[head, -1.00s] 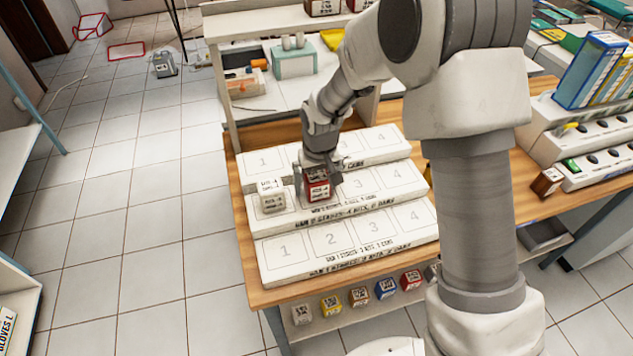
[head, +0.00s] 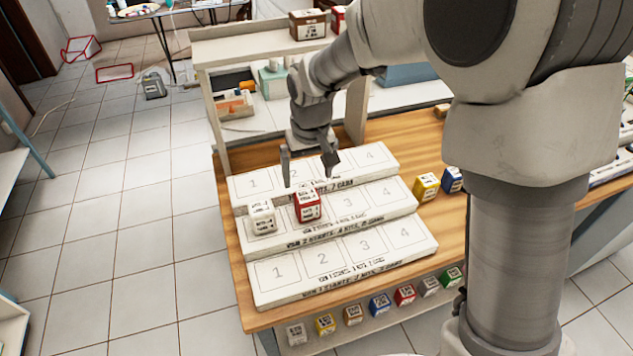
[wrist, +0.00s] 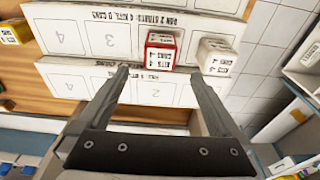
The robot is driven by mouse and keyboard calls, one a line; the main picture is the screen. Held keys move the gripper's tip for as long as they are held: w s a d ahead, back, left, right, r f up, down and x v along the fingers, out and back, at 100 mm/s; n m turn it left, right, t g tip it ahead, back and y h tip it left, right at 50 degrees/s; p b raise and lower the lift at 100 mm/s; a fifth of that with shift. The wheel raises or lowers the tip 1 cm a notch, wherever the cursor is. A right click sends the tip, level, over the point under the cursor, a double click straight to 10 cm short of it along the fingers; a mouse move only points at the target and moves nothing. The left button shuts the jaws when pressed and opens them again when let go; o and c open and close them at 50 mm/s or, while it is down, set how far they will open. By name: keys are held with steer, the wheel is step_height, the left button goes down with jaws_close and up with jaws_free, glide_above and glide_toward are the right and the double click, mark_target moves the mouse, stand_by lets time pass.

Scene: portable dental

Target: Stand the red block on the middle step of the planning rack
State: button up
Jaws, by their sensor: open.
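The red block (head: 307,205) stands upright on the middle step of the white planning rack (head: 350,228), on its second space, just right of a white block (head: 262,217). In the wrist view the red block (wrist: 160,50) stands beyond the fingertips, with the white block (wrist: 217,57) to its right. My gripper (head: 309,168) is open and empty, above and behind the red block, apart from it. Its two fingers (wrist: 165,75) are spread wide in the wrist view.
Yellow (head: 427,186) and blue (head: 453,180) blocks sit on the wooden table right of the rack. Several coloured blocks line a lower shelf (head: 340,340) in front. A white shelf unit (head: 215,100) stands behind the rack. The rack's front step is empty.

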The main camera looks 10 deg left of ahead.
steer(key=s+d+r+m+t, duration=0.1)
steer(key=s+d+r+m, duration=0.1)
steer(key=s+d+r, duration=0.6)
steer(key=s+d+r+m+t, duration=0.2)
steer(key=s+d+r, duration=0.4)
steer(key=d, duration=0.4)
steer(key=s+d+r+m+t, duration=0.1)
steer(key=s+d, duration=0.3)
steer(key=s, duration=0.2)
steer(key=shift+s+h, duration=0.3)
steer(key=shift+h, duration=0.1)
steer(key=shift+r, duration=0.1)
